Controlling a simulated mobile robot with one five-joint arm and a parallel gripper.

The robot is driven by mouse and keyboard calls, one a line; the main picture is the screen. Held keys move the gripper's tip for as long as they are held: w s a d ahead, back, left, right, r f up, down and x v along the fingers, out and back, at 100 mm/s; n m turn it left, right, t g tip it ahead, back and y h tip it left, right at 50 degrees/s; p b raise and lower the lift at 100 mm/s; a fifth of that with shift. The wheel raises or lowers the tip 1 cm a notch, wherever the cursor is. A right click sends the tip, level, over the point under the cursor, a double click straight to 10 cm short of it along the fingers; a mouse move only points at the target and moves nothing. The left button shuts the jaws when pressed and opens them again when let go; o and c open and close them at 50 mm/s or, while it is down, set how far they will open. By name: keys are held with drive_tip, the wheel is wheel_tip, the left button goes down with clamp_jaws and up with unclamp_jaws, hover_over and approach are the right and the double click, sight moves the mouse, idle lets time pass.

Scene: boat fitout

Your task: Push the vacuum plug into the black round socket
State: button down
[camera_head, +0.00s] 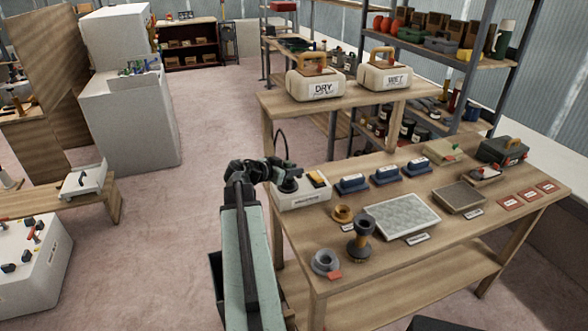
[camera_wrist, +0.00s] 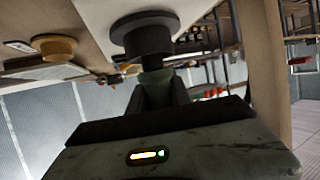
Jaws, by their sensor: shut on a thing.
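My gripper (camera_head: 284,172) is shut on the vacuum plug, over the white box (camera_head: 302,198) at the near left of the right-hand table. In the wrist view, my gripper (camera_wrist: 162,92) holds a grey-green neck (camera_wrist: 154,82), which I take as the plug. A wide black round piece (camera_wrist: 146,30) lies just beyond it, in line with it, against a pale surface. In the head view, a dark round piece (camera_head: 288,185) shows on the box under my gripper. I cannot tell where plug ends and socket begins, or how deep the plug sits.
A dark hose (camera_head: 282,135) arches up behind my gripper. A yellow-topped piece (camera_head: 318,180) sits on the box's right side. Blue blocks (camera_head: 386,175), a brass ring (camera_head: 342,214), a dark spool-like part (camera_head: 361,240) and a grey ring (camera_head: 325,262) stand on the table.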

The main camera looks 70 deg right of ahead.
drive_tip(key=shift+a+f+b, duration=0.15)
drive_tip(key=shift+f+b, duration=0.5)
drive_tip(key=shift+f, duration=0.1)
drive_tip(key=c, duration=1.4)
unclamp_jaws()
drive_tip(key=shift+s, duration=0.1)
drive_tip(key=o, duration=0.3)
drive_tip(key=shift+w+a+r, duration=0.1)
drive_tip(key=shift+w+r, duration=0.1)
drive_tip(key=p+v, duration=0.3)
drive_tip(key=v, duration=0.4)
drive_tip(key=shift+a, duration=0.15)
